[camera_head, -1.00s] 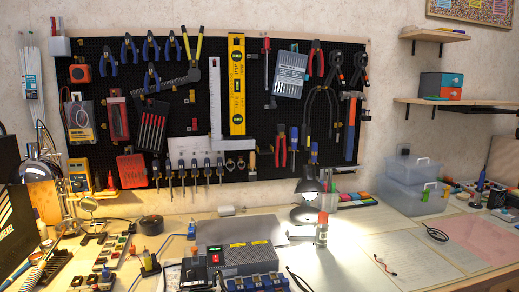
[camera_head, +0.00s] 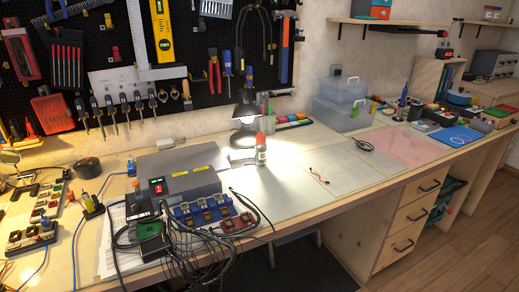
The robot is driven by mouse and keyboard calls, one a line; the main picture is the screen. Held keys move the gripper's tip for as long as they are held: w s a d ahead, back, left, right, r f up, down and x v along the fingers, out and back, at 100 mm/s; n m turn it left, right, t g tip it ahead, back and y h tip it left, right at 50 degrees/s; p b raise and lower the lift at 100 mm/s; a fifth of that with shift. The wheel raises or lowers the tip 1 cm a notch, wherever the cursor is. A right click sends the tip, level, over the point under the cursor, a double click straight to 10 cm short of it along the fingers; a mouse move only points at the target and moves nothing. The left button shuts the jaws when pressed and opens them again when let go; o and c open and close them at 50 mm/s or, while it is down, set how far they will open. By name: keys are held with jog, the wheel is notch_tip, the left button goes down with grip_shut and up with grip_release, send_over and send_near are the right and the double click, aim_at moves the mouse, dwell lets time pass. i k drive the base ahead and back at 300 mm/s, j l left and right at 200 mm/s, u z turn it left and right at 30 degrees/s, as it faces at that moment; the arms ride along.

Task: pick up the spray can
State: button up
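A small can with a pale body and a reddish cap, which looks like the spray can (camera_head: 261,150), stands upright on the workbench (camera_head: 290,192) in the lamp's bright light. It is just in front and to the right of the black desk lamp (camera_head: 245,118). Its label is too small to read. My gripper is not in view.
A grey power unit (camera_head: 186,186) and circuit boards with black cables (camera_head: 200,250) crowd the bench left of the can. Clear plastic boxes (camera_head: 338,112) stand behind to the right. Paper sheets (camera_head: 320,172) lie right of the can. Drawers (camera_head: 410,215) are below.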

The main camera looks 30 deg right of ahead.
aim_at(261, 150)
jog(key=l, duration=0.65)
jog(key=i+l, duration=0.15)
jog(key=l, duration=0.45)
jog(key=i+l, duration=0.35)
jog(key=i, duration=0.2)
jog(key=i+l, duration=0.4)
jog(key=i+z, duration=0.05)
jog(key=i, duration=0.05)
